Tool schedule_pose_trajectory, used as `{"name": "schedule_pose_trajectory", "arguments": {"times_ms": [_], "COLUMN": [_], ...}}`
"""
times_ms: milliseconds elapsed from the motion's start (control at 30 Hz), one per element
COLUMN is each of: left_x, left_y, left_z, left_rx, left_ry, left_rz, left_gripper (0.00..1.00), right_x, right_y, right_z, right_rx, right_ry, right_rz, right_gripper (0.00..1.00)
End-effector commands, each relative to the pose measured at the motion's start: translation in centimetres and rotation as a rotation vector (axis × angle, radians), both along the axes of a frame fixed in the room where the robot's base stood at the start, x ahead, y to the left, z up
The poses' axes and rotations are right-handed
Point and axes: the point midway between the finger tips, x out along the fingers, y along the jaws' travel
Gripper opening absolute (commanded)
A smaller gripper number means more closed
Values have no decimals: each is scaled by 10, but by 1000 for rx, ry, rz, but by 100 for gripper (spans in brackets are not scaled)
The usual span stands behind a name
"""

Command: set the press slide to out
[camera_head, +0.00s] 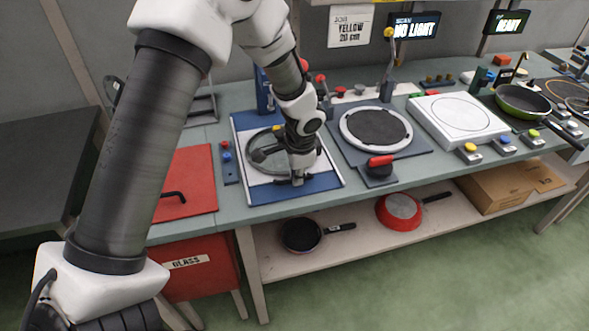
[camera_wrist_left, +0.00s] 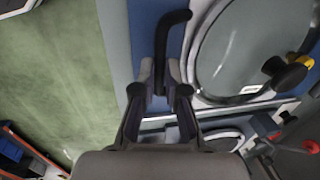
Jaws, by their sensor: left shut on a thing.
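The press slide is a pale plate (camera_head: 258,193) on a blue base (camera_head: 333,181) near the bench's front edge. A round glass lid (camera_head: 262,163) with a dark knob lies on it, partly hidden by my arm. My left gripper (camera_head: 298,181) is low at the slide's front edge. In the left wrist view the gripper (camera_wrist_left: 168,88) is shut on a black bar handle (camera_wrist_left: 176,18), with the blue base strip beside it. The glass lid (camera_wrist_left: 235,45) shows right of the handle, apart from the fingers. My right gripper is not in view.
A red glass bin (camera_head: 190,180) stands left of the slide. Pans (camera_head: 301,235) lie on the shelf below. Green floor (camera_head: 420,280) in front is clear.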

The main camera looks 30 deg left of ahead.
Motion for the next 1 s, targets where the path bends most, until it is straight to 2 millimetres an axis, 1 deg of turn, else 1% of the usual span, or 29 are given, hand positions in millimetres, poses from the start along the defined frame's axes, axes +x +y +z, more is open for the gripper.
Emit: {"name": "schedule_pose_trajectory", "arguments": {"times_ms": [33,100,200,500,533,567,600,867,967,1000], "left_x": [-8,-16,-24,-28,-28,-28,-28,-26,-26,-26], "left_y": [-8,-18,-27,-29,-29,-29,-29,-29,-30,-30], "left_z": [-2,-2,-1,-4,-4,-4,-4,-2,5,11], "left_rx": [2,1,1,-2,-2,-2,-2,-1,0,1], "left_ry": [3,3,2,7,9,7,7,3,0,-1], "left_rz": [-3,-3,-2,2,2,3,3,1,2,1], "left_gripper": [0,0,0,0,22,32,37,37,37,37], "right_x": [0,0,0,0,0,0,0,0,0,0], "right_y": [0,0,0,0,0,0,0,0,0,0], "right_z": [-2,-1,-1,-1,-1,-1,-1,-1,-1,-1], "right_rx": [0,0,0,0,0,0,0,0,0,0], "right_ry": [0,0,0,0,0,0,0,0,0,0], "right_rz": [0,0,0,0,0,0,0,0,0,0], "right_gripper": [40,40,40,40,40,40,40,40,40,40]}}
